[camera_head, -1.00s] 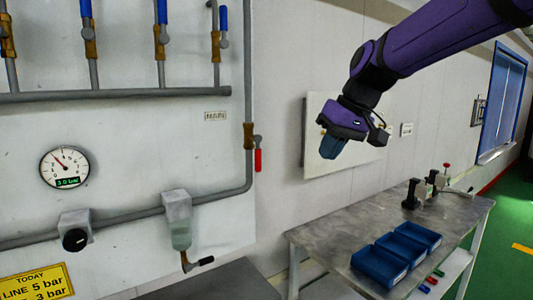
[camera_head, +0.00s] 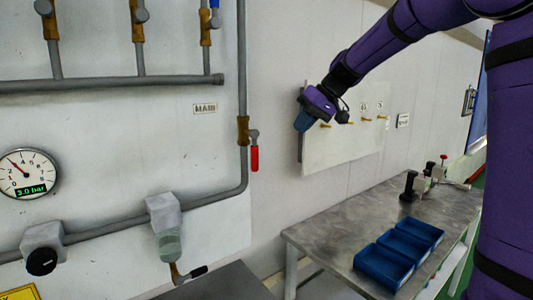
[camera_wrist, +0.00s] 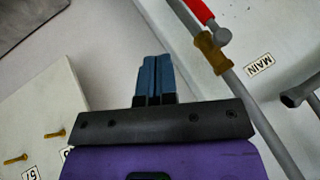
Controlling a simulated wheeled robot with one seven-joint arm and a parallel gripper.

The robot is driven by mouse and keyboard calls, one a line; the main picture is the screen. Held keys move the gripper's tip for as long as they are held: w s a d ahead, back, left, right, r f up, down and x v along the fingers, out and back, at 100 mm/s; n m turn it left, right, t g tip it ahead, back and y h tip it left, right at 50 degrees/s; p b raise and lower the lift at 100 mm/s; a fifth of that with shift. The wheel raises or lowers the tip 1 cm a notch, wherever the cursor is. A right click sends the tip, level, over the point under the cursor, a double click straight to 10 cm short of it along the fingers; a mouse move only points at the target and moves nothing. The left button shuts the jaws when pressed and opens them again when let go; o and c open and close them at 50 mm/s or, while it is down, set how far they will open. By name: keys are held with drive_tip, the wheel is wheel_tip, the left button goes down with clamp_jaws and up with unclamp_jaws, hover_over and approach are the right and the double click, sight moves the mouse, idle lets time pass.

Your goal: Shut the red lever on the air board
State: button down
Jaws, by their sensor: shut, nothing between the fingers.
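The red lever (camera_head: 255,158) hangs straight down beside the brass valve (camera_head: 243,130) on the vertical grey pipe at the right edge of the air board (camera_head: 110,135). A MAIN label is to its left. In the wrist view the red lever (camera_wrist: 199,11) shows at the top, right of the fingers, with its brass valve (camera_wrist: 211,52) in line along the pipe. My gripper (camera_head: 302,122) is to the right of the lever and a little higher in the head view, apart from it. Its blue fingers (camera_wrist: 151,62) are together and empty.
A peg panel (camera_head: 345,140) is on the wall behind my gripper. A metal table (camera_head: 325,230) with blue bins (camera_head: 382,266) stands at lower right. A gauge (camera_head: 27,174) reads 3.0 bar. A filter bowl (camera_head: 168,245) hangs below left of the lever.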

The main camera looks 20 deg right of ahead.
sight(255, 152)
drive_tip(key=shift+f, duration=0.1)
drive_tip(key=w+a+f, duration=0.2)
drive_tip(key=a+f, duration=0.5)
drive_tip(key=a, duration=0.2)
drive_tip(key=shift+w+f, duration=0.3)
drive_tip(key=shift+f, duration=0.1)
